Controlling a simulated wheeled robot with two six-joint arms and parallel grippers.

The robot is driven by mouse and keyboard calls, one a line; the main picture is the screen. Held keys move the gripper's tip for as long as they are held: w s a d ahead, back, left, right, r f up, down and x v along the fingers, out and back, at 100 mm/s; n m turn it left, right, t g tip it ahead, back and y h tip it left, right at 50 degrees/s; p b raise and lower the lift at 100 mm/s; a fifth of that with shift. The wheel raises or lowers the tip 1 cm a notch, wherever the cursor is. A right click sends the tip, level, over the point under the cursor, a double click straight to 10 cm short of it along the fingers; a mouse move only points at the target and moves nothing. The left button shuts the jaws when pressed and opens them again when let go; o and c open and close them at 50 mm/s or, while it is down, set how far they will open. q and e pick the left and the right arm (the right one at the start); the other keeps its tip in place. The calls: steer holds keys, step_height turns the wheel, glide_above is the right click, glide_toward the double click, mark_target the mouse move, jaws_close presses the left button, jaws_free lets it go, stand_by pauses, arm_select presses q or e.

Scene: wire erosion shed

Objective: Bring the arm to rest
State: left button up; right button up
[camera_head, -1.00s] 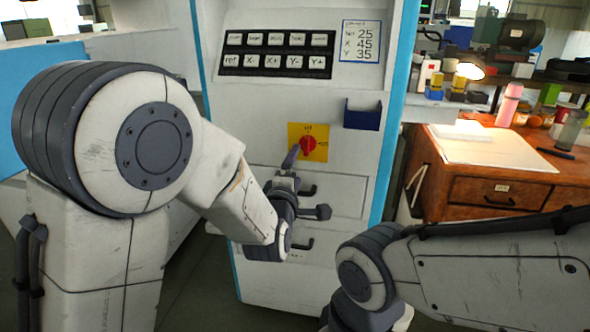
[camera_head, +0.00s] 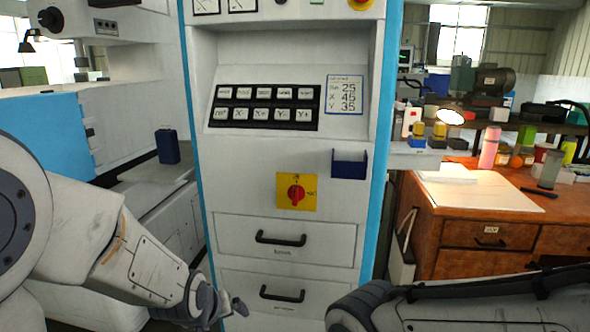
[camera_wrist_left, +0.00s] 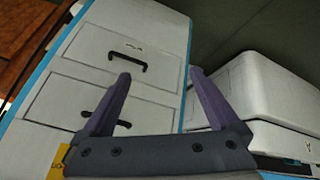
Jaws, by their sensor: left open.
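My left gripper (camera_head: 232,308) is low in the head view, in front of the white machine cabinet (camera_head: 232,180), below and left of the red rotary switch (camera_head: 296,193) on its yellow plate. It is clear of the switch. In the left wrist view, the gripper's two fingers (camera_wrist_left: 160,72) stand wide apart with nothing between them; the cabinet's drawers show behind them. My right arm crosses the lower right of the head view; its gripper is out of the picture.
Two drawers with black handles (camera_head: 281,238) are in the cabinet front. A small blue holder (camera_head: 349,164) is mounted right of the switch. A wooden desk (camera_head: 450,258) with paper and a pink bottle (camera_head: 489,147) stands at right. A dark blue box (camera_head: 167,146) sits at left.

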arm_select(q)
steer(key=s+a+f+m+g, duration=0.2)
steer(key=s+a+m+g, duration=0.15)
steer(key=s, duration=0.45)
steer(key=s+d+r+m+g, duration=0.1)
steer(key=s+d+r+m, duration=0.25)
steer(key=s+d, duration=0.35)
steer(key=s+d+r+m+g, duration=0.2)
steer(key=s+d+r+m, duration=0.15)
steer(key=s+d, duration=0.4)
step_height(320, 180, up, 22)
steer(key=a+p, duration=0.1)
steer(key=p, duration=2.2)
steer(key=shift+r, duration=0.15)
